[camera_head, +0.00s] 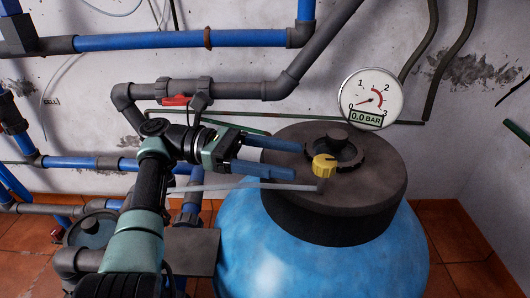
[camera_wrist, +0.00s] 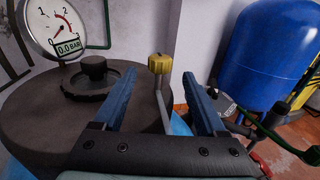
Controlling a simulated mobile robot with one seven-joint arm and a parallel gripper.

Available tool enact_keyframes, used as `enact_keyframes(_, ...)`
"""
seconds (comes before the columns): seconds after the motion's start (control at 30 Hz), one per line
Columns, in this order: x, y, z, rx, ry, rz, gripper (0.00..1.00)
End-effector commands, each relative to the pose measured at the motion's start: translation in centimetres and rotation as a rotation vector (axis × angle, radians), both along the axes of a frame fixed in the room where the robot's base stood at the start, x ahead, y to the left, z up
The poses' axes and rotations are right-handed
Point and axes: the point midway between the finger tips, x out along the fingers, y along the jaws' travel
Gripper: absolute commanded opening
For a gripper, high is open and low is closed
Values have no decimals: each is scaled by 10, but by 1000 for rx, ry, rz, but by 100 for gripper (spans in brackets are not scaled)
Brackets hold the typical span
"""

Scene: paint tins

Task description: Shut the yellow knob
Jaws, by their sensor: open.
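The yellow knob (camera_head: 324,165) sits by the dark lid (camera_head: 380,195) of a blue tank (camera_head: 255,245), at the end of a thin grey pipe (camera_head: 235,187). A dark mark shows on its top. My gripper (camera_head: 297,158) is open, its two blue fingers pointing right toward the knob, with the tips just short of it. In the wrist view the knob (camera_wrist: 161,63) shows in the gap between the fingertips (camera_wrist: 160,77), a little beyond them. Nothing is held, and no contact with the knob is visible.
A round gauge (camera_head: 371,98) reading 0.0 BAR stands behind the lid. A dark cap (camera_head: 336,138) rises beside the knob. A red-handled valve (camera_head: 176,100) and blue pipes (camera_head: 180,40) run along the wall. Another blue tank (camera_wrist: 265,50) stands right in the wrist view.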

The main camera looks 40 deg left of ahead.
Motion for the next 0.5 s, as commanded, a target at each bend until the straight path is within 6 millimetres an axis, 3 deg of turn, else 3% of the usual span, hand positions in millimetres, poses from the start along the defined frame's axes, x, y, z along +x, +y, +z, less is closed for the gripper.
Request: enact_keyframes(0.5,-10,26,0,0,1,0,74)
